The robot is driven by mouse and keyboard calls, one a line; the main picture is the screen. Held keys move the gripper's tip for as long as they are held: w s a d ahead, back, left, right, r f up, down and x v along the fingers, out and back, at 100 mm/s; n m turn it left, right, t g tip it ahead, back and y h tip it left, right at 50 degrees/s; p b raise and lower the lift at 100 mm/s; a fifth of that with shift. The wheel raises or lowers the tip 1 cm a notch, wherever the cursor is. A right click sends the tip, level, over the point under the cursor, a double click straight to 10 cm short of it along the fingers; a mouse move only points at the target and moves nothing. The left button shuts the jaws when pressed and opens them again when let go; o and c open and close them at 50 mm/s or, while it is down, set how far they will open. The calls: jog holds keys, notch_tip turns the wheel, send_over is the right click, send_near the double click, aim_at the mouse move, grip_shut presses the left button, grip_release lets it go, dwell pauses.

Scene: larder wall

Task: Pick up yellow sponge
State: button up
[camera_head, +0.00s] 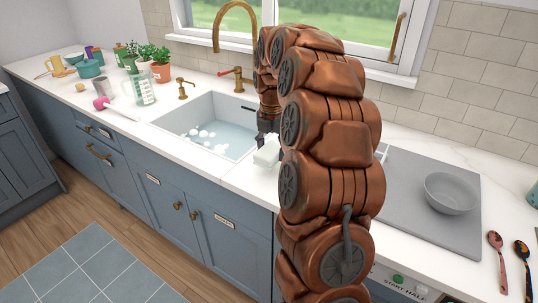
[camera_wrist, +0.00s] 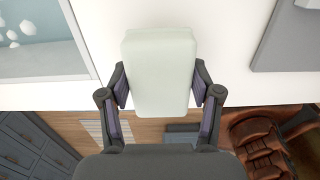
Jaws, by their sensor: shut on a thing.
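My gripper (camera_wrist: 159,88) is shut on a pale, greenish-white block (camera_wrist: 160,60), with one finger against each side. The block is sponge-shaped but looks near white, not clearly yellow. In the head view the pale block (camera_head: 267,152) shows at the right edge of the sink, partly hidden by my arm. In the wrist view it is over the white counter (camera_wrist: 225,40) near its front edge. I cannot tell whether it touches the counter. No other sponge is clearly in view.
The sink (camera_head: 185,120) with water and foam lies left of the block. A brass faucet (camera_head: 235,25) rises behind. A grey board (camera_head: 410,190) with a bowl (camera_head: 450,193) is at the right. Potted plants (camera_head: 160,72) and a glass jug (camera_head: 143,88) stand left of the sink.

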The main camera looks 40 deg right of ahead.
jog(key=s+a+b, duration=0.1)
jog(key=s+a, duration=0.1)
jog(key=s, duration=0.2)
jog(key=s+a+r, duration=0.1)
jog(key=s+a, duration=0.1)
jog(key=s, duration=0.3)
jog(key=s+a+b, duration=0.1)
jog(key=s+a, duration=0.2)
jog(key=s, duration=0.1)
jog(key=shift+s+r+b, duration=0.2)
jog(key=shift+s+b, duration=0.1)
jog(key=shift+b, duration=0.05)
